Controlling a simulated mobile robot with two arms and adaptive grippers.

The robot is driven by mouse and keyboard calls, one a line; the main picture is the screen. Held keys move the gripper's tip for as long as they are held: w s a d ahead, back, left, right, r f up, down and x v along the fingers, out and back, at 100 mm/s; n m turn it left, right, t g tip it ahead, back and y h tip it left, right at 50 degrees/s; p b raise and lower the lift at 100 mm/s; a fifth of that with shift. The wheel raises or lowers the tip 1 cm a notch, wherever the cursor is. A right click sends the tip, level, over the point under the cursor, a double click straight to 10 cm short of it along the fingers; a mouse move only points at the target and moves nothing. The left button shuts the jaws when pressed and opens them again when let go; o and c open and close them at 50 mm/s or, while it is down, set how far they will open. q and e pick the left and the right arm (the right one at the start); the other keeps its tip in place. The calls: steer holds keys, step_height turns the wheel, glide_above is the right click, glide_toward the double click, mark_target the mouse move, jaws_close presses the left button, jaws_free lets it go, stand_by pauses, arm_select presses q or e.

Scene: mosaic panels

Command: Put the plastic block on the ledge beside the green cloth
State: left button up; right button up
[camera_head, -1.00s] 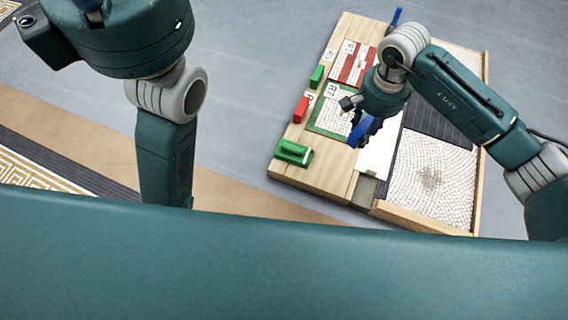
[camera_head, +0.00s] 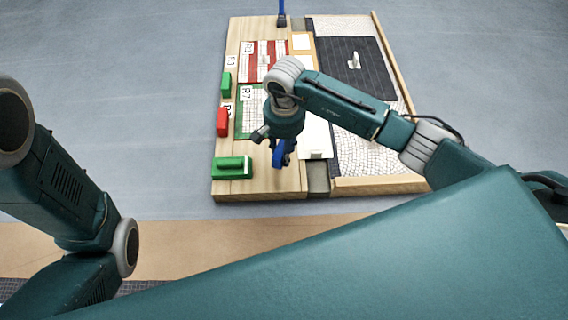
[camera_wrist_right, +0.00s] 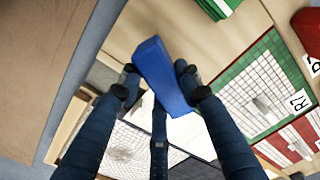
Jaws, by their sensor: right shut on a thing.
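My right gripper (camera_head: 283,150) is shut on a blue plastic block (camera_head: 278,156), holding it above the near end of the pale wood ledge. In the right wrist view the block (camera_wrist_right: 164,74) is tilted between the dark fingers (camera_wrist_right: 160,88). A green item (camera_head: 232,168) lies at the near left corner of the ledge (camera_head: 259,189), left of the block; whether it is cloth is unclear. It is cut off at the top of the right wrist view (camera_wrist_right: 216,6). My left gripper is out of frame.
A green-framed mosaic panel (camera_head: 243,124) and a red striped panel (camera_head: 249,68) lie behind the gripper. Red (camera_head: 222,122) and green (camera_head: 227,85) pieces stand along the left edge. A dark panel (camera_head: 347,80) lies at the back right. Bare wood separates the green item and the block.

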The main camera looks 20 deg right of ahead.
step_height(320, 180, down, 5)
steer(key=b, duration=0.2)
steer(key=shift+b, duration=0.4)
steer(key=shift+r, duration=0.15)
steer(key=o, duration=1.2)
